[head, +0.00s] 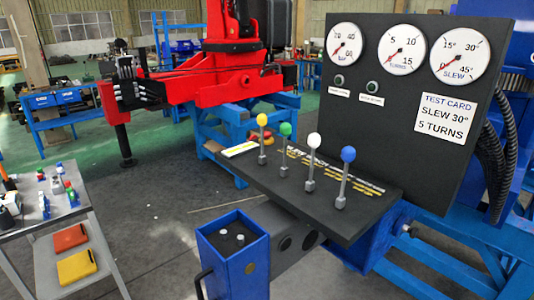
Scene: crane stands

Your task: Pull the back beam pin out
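The red crane (235,75) stands at the back centre. Its red outrigger beam (190,90) reaches left to a black upright leg (124,140) with a foot on the floor. A cluster of black and grey parts (137,90) sits on the beam near that leg. I cannot make out the back beam pin on it at this size. A blue open box (234,270) in the front holds two grey round-topped pieces, which I cannot identify for sure. Neither of my grippers is in view.
A control desk (300,190) with yellow, green, white and blue levers fills the right, under a black gauge panel (400,110) with a test card (446,118). A grey cart (60,215) with small items stands at left.

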